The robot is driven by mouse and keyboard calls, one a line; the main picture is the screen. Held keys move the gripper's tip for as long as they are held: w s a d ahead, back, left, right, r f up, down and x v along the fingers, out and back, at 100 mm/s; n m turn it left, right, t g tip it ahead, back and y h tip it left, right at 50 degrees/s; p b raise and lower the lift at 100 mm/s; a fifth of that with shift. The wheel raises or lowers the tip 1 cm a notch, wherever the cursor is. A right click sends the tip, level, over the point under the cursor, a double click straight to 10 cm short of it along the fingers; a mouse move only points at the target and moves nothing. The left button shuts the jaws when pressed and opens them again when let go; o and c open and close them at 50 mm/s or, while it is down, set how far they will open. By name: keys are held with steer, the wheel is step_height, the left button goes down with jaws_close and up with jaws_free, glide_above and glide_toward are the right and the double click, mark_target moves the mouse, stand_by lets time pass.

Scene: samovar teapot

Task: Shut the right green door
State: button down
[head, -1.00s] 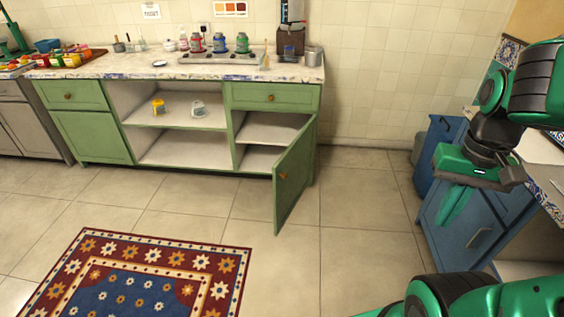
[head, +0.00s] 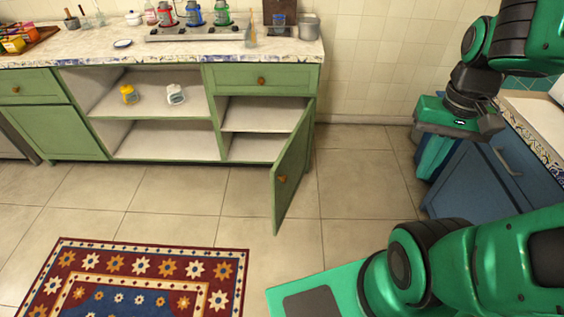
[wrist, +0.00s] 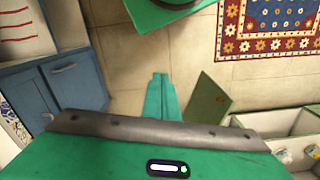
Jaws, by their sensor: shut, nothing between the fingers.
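The right green door (head: 291,170) stands open in the head view, swung out toward me from the right end of the green counter. Its round knob (head: 283,180) is on the face I see. The shelved compartment (head: 262,116) behind it is open to view. The door also shows in the wrist view (wrist: 207,99), right of my fingers. My gripper (head: 430,162) is at the right in the head view, pointing down, well to the right of the door and apart from it. In the wrist view its fingers (wrist: 160,78) are together and empty.
A blue cabinet (head: 490,175) stands at the right, close to my gripper. A patterned rug (head: 150,275) lies on the floor at front left. The tiled floor (head: 360,185) between the door and the blue cabinet is clear. A green drawer (head: 262,78) above the compartment is shut.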

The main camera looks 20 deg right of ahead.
steer(key=w+f+t+h, duration=0.1)
steer(key=w+f, duration=0.2)
steer(key=w, duration=0.3)
steer(key=w+f+t, duration=0.1)
steer(key=w+f, duration=0.2)
steer(key=w, duration=0.2)
steer(key=t+y, duration=0.2)
steer(key=t, duration=0.3)
glide_toward(280, 168)
steer(key=d+f, duration=0.3)
steer(key=f, duration=0.1)
steer(key=shift+w+a, duration=0.6)
steer(key=shift+a, duration=0.2)
steer(key=shift+w+a, duration=0.6)
steer(key=shift+a, duration=0.2)
